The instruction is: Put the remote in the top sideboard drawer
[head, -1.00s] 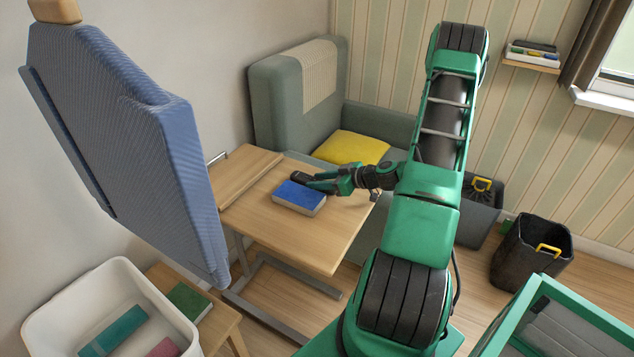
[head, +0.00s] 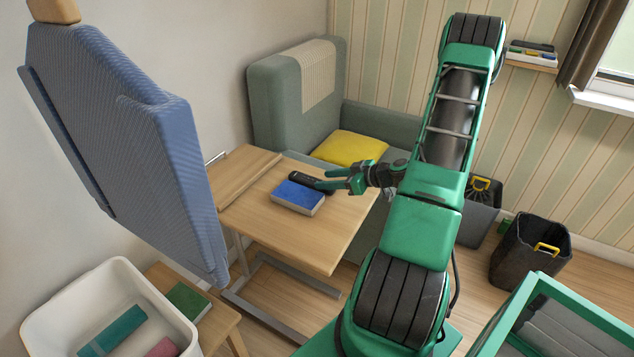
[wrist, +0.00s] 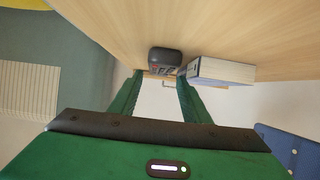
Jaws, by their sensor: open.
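The black remote (head: 310,181) lies on the wooden overbed table beside a blue book. It also shows in the wrist view (wrist: 165,62), end-on, just beyond my fingertips. My gripper (head: 327,180) is open and empty. Its fingers point left toward the remote from the right, low over the table. In the wrist view the two green fingers (wrist: 160,82) stand apart, with the near end of the remote ahead of the gap. I see no sideboard or drawer in these views.
The blue book (head: 299,197) lies close along the remote's near side. The table's (head: 325,245) front part is clear. An armchair with a yellow cushion (head: 350,148) stands behind. A blue upright panel (head: 130,150) is at left; a black bin (head: 530,250) stands right.

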